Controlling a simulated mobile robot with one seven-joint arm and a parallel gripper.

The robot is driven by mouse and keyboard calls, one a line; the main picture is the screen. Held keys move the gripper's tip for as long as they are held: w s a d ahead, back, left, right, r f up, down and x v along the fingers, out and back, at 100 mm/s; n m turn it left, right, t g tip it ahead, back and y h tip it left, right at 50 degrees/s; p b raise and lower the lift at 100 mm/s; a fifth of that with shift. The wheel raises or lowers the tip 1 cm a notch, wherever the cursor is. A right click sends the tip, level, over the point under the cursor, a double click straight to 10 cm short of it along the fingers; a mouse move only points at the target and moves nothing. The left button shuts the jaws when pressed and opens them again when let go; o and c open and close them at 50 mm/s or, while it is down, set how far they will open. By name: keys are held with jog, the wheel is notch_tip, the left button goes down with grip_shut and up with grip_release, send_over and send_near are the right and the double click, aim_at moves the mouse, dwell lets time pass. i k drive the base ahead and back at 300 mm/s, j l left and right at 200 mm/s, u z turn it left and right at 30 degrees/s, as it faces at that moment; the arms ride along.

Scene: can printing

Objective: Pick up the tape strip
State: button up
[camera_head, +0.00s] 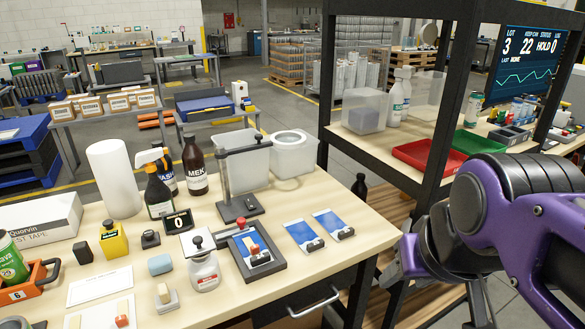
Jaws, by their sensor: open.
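I cannot make out a tape strip for certain. A white box printed "Quorvin" and "TEST TAPE" (38,222) lies at the left of the wooden bench. A flat white card or strip (99,286) lies in front of it, and a white sheet with small blocks on it (95,318) is at the bottom edge. Two blue panels (302,232) with dark clips lie near the bench's right side. My gripper (397,258) is at the right, beyond the bench's right edge, pointing left. It is open and appears empty, well apart from the box and card.
A dark pad with a red-handled tool (243,251), a white bottle (203,262), a spray bottle (158,190), an MEK bottle (194,165) and a paper roll (115,180) crowd the bench (340,265). A dark shelf frame (461,90) stands behind my arm.

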aim_at(254, 250)
jog(key=l+u, duration=0.2)
jog(key=u, duration=0.2)
jog(key=l+u, duration=0.2)
jog(key=u, duration=0.2)
